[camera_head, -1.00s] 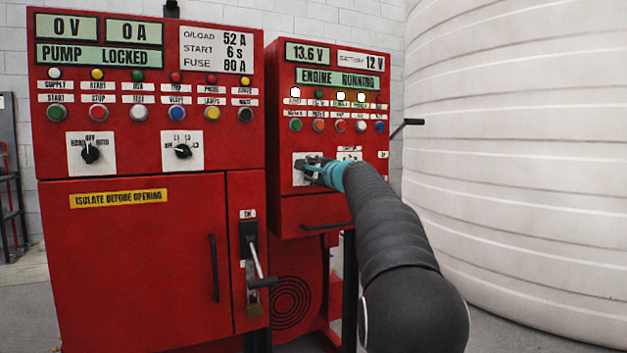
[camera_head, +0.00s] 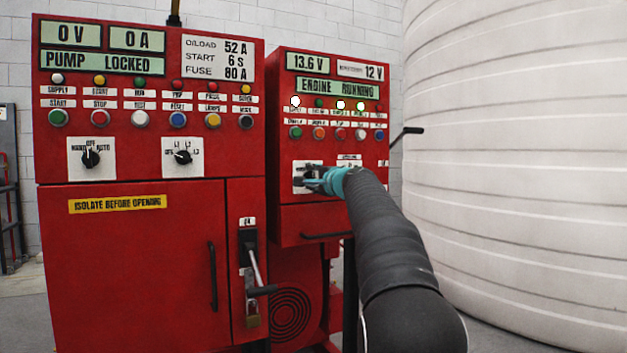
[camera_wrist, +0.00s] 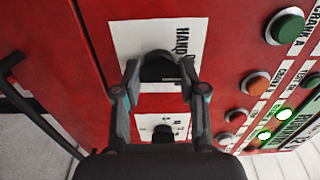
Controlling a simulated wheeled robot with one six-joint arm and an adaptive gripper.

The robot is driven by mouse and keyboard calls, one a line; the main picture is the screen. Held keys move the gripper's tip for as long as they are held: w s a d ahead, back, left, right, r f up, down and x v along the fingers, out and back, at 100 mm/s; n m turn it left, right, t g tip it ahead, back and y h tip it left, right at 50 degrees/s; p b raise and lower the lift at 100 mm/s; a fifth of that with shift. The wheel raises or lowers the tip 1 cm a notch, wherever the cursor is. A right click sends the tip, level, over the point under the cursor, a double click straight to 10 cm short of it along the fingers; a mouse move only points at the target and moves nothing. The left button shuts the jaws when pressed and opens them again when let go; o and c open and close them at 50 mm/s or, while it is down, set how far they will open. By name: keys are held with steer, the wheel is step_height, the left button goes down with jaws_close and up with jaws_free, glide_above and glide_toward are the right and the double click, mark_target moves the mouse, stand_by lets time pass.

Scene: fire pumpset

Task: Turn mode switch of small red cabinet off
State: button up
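The small red cabinet (camera_head: 285,215) stands right of centre in the head view, its panel reading "ENGINE RUNNING". Its left switch is a black knob (camera_wrist: 160,66) on a white plate (camera_wrist: 125,40), with the word HAND legible beside it in the wrist view. My gripper (camera_head: 314,179) is at this switch; in the wrist view its two fingers (camera_wrist: 160,78) stand apart, one on each side of the knob. Whether they touch it is unclear. The knob's pointer is hidden. A second black knob (camera_wrist: 163,133) shows between the fingers, nearer the wrist.
Several buttons and lamps (camera_wrist: 255,84) lie right of the knob in the wrist view. A dark bar handle (camera_head: 327,236) is below the switches. The large red cabinet (camera_head: 150,260) stands at left with a lever (camera_head: 254,265). A big white tank (camera_head: 510,170) fills the right.

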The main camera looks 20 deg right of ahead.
steer(key=o, duration=0.4)
steer(key=shift+o, duration=0.2)
steer(key=s, duration=1.2)
steer(key=shift+d, duration=0.15)
